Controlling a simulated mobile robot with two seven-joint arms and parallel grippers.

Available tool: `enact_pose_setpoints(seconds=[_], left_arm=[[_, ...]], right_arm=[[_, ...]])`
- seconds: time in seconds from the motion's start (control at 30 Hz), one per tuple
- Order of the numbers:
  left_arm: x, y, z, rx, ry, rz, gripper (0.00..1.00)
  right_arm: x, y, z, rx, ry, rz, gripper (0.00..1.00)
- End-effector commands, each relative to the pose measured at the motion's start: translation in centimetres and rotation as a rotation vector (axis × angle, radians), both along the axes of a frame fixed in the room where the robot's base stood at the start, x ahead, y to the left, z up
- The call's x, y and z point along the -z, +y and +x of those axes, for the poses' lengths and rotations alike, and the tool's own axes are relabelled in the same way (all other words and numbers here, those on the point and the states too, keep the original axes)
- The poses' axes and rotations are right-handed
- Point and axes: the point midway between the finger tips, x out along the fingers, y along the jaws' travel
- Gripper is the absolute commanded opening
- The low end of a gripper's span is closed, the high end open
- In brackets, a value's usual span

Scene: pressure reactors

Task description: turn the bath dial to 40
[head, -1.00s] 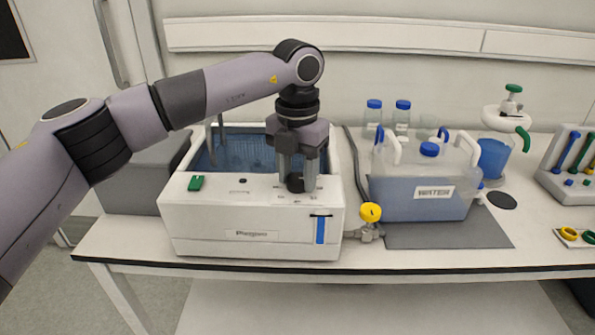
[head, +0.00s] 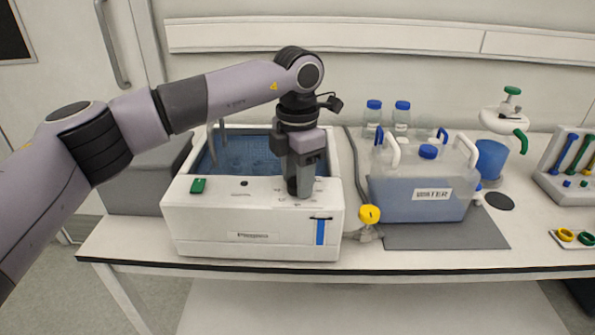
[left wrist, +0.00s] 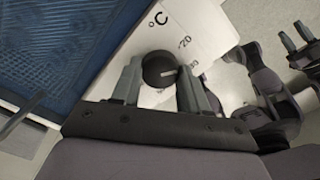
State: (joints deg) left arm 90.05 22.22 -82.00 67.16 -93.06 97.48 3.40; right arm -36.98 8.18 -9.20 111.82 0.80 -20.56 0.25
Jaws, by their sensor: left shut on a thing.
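The bath dial (left wrist: 158,69) is a round black knob with a pale pointer line, on the white front top of the water bath (head: 245,240). In the left wrist view the line points right, toward a partly hidden number below "20". A "°C" mark is above the dial. My left gripper (left wrist: 160,72) points down and is shut on the dial, one finger on each side. In the head view my left gripper (head: 300,190) hides the dial. What looks like my right gripper (left wrist: 297,36) shows at the right edge of the left wrist view, fingers apart and empty.
The bath's blue water basin (head: 245,150) lies behind the dial. A green switch (head: 198,186) is to its left. A yellow-handled valve (head: 369,214) and a water container (head: 420,205) on a grey mat (head: 450,237) stand to the right.

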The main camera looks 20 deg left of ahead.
Motion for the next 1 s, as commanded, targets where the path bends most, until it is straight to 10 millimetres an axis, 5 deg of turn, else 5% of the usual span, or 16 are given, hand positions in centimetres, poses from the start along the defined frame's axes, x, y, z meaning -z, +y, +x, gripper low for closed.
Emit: enact_pose_setpoints(seconds=[1.0], left_arm=[[-0.2,0.0,0.1,0.896,-0.006,-0.003,0.14]], right_arm=[[-1.4,0.0,-0.2,0.003,0.001,0.001,0.44]])
